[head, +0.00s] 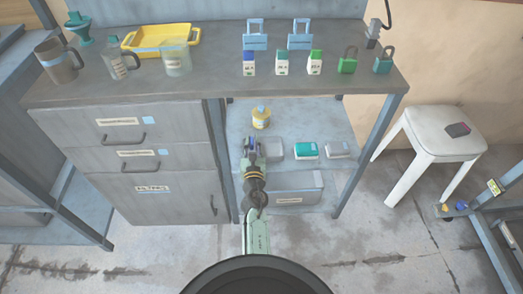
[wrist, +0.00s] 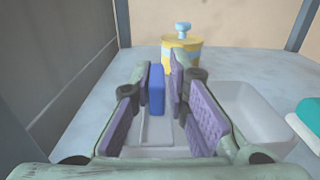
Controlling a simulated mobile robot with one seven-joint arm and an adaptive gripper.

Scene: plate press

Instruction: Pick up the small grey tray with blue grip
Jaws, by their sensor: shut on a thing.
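The small grey tray (wrist: 150,127) lies under my fingers in the wrist view, with its upright blue grip (wrist: 157,88) between my finger pads. My gripper (wrist: 163,85) is shut on the blue grip. In the head view my gripper (head: 250,148) reaches onto the middle shelf under the bench, and the blue grip shows as a small patch at its tip. The arm and fingers hide most of the tray there. I cannot tell whether the tray touches the shelf.
A grey tray (wrist: 245,105) stands close on the right, with a teal-topped box (head: 306,150) beyond it. A yellow bottle (wrist: 181,54) stands behind my fingertips. The cabinet side wall (wrist: 60,70) is on the left. The shelf above (head: 215,88) overhangs.

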